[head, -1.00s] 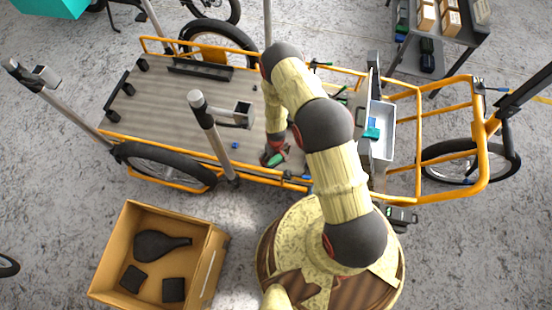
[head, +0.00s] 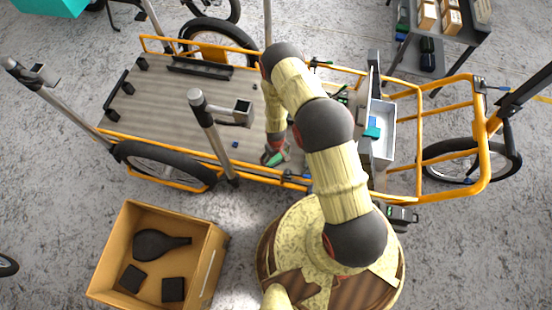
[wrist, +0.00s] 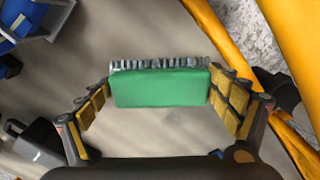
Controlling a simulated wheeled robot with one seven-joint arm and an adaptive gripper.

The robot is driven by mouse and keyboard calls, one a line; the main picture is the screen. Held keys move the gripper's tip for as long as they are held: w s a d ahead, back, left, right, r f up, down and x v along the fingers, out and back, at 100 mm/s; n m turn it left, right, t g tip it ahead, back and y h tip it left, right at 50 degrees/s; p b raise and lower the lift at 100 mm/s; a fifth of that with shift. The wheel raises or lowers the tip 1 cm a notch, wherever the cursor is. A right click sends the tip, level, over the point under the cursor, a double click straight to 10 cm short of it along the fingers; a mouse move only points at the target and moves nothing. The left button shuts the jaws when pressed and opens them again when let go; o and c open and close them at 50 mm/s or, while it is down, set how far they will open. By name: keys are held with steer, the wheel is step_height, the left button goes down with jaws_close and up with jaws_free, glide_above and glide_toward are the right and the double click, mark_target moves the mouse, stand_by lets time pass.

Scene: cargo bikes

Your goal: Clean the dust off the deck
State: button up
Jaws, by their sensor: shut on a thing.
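The deck (head: 180,110) is the grey planked bed of an orange-framed cargo bike, seen in the head view. Its surface looks dull grey; I cannot make out dust patches for sure. My gripper (head: 276,156) is low over the deck's near right part, by the near orange rail. In the wrist view my gripper (wrist: 160,102) is shut on a green brush (wrist: 160,87) with a row of grey bristles along its far edge. Deck surface (wrist: 150,35) shows around the brush. Whether the bristles touch the deck I cannot tell.
A small blue piece (head: 235,144) lies on the deck left of my gripper. A grey tray (head: 386,115) with blue and teal things stands right of it. Posts (head: 210,130) rise at the deck's edges. A cardboard box (head: 215,262) with dark items sits on the floor.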

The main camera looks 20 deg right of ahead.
steer(key=shift+f+b, duration=0.5)
steer(key=shift+f, duration=0.2)
